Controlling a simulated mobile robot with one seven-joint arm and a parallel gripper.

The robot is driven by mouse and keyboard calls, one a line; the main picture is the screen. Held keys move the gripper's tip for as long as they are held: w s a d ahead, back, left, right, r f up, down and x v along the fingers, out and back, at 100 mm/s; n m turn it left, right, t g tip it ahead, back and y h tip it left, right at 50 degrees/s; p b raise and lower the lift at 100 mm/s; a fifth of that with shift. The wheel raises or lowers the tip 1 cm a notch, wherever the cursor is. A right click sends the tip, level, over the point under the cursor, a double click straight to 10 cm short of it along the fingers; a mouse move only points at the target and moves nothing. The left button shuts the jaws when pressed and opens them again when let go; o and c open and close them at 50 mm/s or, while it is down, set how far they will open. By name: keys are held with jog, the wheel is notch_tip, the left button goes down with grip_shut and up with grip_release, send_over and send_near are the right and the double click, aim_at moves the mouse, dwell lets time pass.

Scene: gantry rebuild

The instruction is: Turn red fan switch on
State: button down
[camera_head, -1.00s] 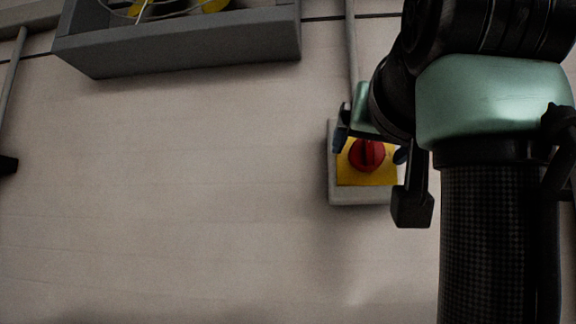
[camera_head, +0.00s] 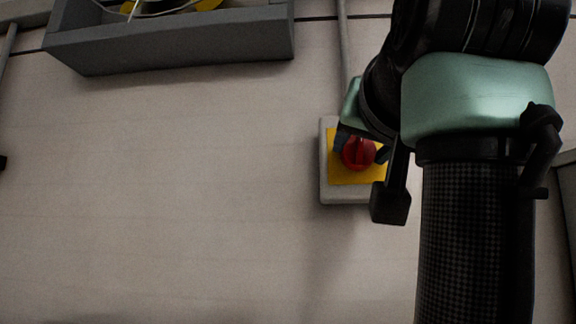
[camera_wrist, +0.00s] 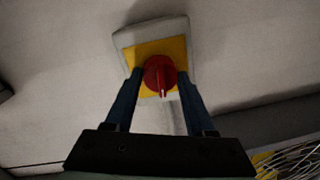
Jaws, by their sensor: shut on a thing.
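The red fan switch (camera_head: 358,156) is a round red knob with a raised grip bar that looks upright in the head view. It sits on a yellow plate (camera_head: 345,177) on a pale grey box on the wall. In the wrist view the red knob (camera_wrist: 158,71) lies between my two dark blue fingertips. My gripper (camera_head: 362,149) is shut on the knob, one finger on each side; it also shows in the wrist view (camera_wrist: 161,78). A light mark on the knob points down in the wrist view. My wrist hides the box's upper right part in the head view.
A grey tray (camera_head: 180,50) with wires and yellow parts is at the upper left. A grey conduit (camera_head: 344,60) runs up from the switch box. The pale wall left of and below the box is clear.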

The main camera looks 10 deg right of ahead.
jog(key=m+b, duration=0.1)
jog(key=m, duration=0.3)
jog(key=shift+a, duration=0.1)
jog(key=m, duration=0.5)
jog(key=shift+t, duration=0.3)
jog(key=m+h, duration=0.1)
jog(key=m, duration=0.3)
jog(key=shift+m, duration=0.4)
jog(key=shift+f+m, duration=0.1)
jog(key=shift+m, duration=2)
jog(key=shift+c, duration=1.2)
grip_release()
